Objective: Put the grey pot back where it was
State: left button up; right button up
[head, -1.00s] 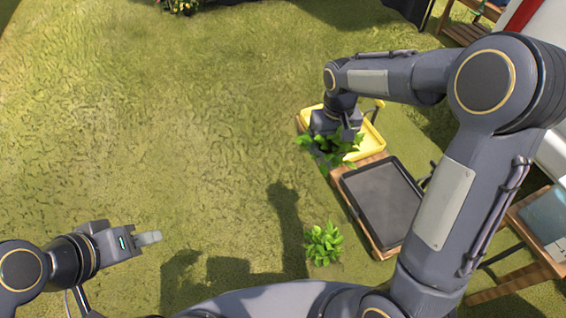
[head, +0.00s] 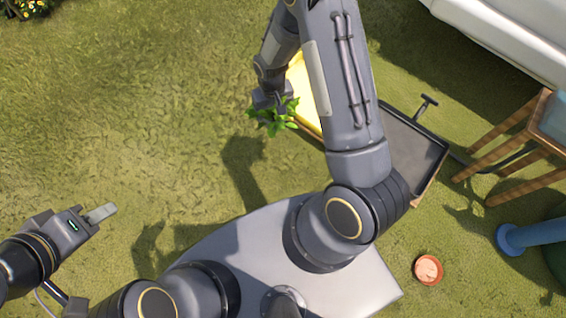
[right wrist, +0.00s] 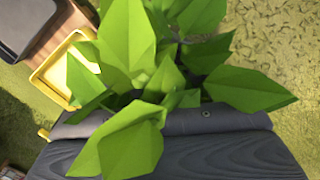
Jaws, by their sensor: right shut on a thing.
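A leafy green plant (head: 275,118) is at my right gripper (head: 270,97), over the grass just left of the yellow tray. Its broad leaves (right wrist: 135,60) fill the middle of the right wrist view. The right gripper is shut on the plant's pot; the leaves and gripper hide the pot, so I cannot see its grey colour. My left gripper (head: 101,213) is far from it, over the grass at the left, holding nothing visible. Its fingers are seen edge-on, so I cannot tell their opening.
The yellow tray (head: 300,85) and a black tray (head: 415,148) lie on a wooden stand, partly behind my right arm. A terracotta pot (head: 428,269) stands on the grass at lower right. A wooden stool (head: 510,135) is at right. The grass at left is open.

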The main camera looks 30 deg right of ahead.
jog(key=s+d+f+m, duration=0.1)
jog(key=s+d+f, duration=0.1)
jog(key=s+f, duration=0.8)
jog(key=s+d+f+m, duration=0.1)
jog(key=s+d+f, duration=0.1)
jog(key=s+f, duration=0.8)
jog(key=w+f+b, duration=0.2)
jog(key=w+f, duration=0.3)
jog(key=w+a+f+b, duration=0.1)
jog(key=w+f+b, duration=0.2)
jog(key=w+f, duration=0.2)
jog(key=w+a+f+b, duration=0.1)
jog(key=w+f+b, duration=0.1)
jog(key=w+f, duration=0.3)
jog(key=shift+w+f+b, duration=0.1)
jog(key=shift+w+b, duration=0.25)
jog(key=shift+w, duration=0.05)
jog(key=o, duration=1.2)
jog(key=shift+c, duration=0.2)
